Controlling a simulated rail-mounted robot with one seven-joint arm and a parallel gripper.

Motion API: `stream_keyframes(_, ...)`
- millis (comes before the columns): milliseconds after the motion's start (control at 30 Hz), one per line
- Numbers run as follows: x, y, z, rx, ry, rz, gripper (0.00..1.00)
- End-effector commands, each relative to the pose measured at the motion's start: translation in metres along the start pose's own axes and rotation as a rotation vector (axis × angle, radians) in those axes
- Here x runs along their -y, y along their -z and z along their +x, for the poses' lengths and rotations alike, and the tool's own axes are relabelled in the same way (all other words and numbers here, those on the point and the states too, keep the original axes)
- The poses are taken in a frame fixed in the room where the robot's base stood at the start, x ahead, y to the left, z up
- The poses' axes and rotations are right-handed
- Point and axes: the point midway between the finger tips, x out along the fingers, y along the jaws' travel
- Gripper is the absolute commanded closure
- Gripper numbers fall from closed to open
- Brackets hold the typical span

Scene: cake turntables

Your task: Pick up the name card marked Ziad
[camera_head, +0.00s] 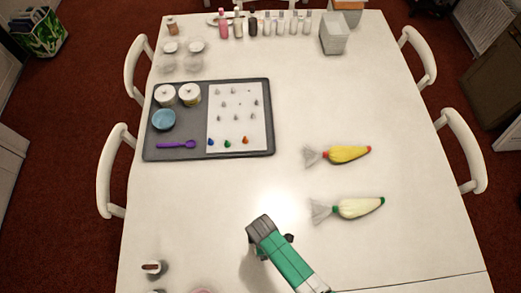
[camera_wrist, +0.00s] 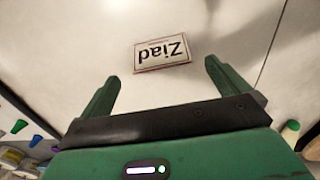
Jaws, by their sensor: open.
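The name card (camera_wrist: 162,54) marked Ziad is white with dark letters and a thin reddish border. In the wrist view it lies flat on the pale table, its writing upside down and slightly tilted. My gripper (camera_wrist: 162,71) is open and empty, with one green finger on each side of the picture. The card appears between and just beyond the fingertips, apart from both. How high the gripper is above it is hard to tell. I cannot make out the card in the head view, where my green arm (camera_head: 289,262) reaches over the near part of the table.
A dark tray (camera_head: 259,88) holds jars, a blue bowl, a purple spoon and a sheet with piping tips. A yellow piping bag (camera_head: 349,154) and a cream piping bag (camera_head: 358,207) lie to the right. Bottles (camera_head: 253,27) stand at the far edge. The table's middle is clear.

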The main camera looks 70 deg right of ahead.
Motion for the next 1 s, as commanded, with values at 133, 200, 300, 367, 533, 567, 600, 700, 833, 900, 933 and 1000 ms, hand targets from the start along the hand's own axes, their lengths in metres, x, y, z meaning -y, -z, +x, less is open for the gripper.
stream_keyframes(133,0.001,0.002,0.012,0.001,0.001,0.000,0.00)
stream_keyframes(200,0.002,0.004,0.026,0.000,0.000,0.002,0.00)
stream_keyframes(300,0.003,0.006,0.043,0.000,0.000,0.002,0.00)
stream_keyframes(367,0.003,0.006,0.049,-0.001,-0.002,0.002,0.00)
stream_keyframes(533,0.003,0.006,0.052,-0.001,-0.002,0.001,0.00)
stream_keyframes(567,0.003,0.006,0.052,-0.001,-0.002,0.001,0.00)
stream_keyframes(600,0.003,0.006,0.052,-0.001,-0.002,0.001,0.00)
stream_keyframes(700,0.003,0.006,0.052,-0.001,-0.002,0.001,0.14)
stream_keyframes(833,0.003,0.006,0.052,-0.001,-0.002,0.001,0.39)
stream_keyframes(900,0.003,0.006,0.052,-0.001,-0.002,0.001,0.45)
stream_keyframes(933,0.003,0.006,0.052,-0.001,-0.002,0.001,0.45)
stream_keyframes(1000,0.003,0.006,0.052,-0.001,-0.002,0.001,0.45)
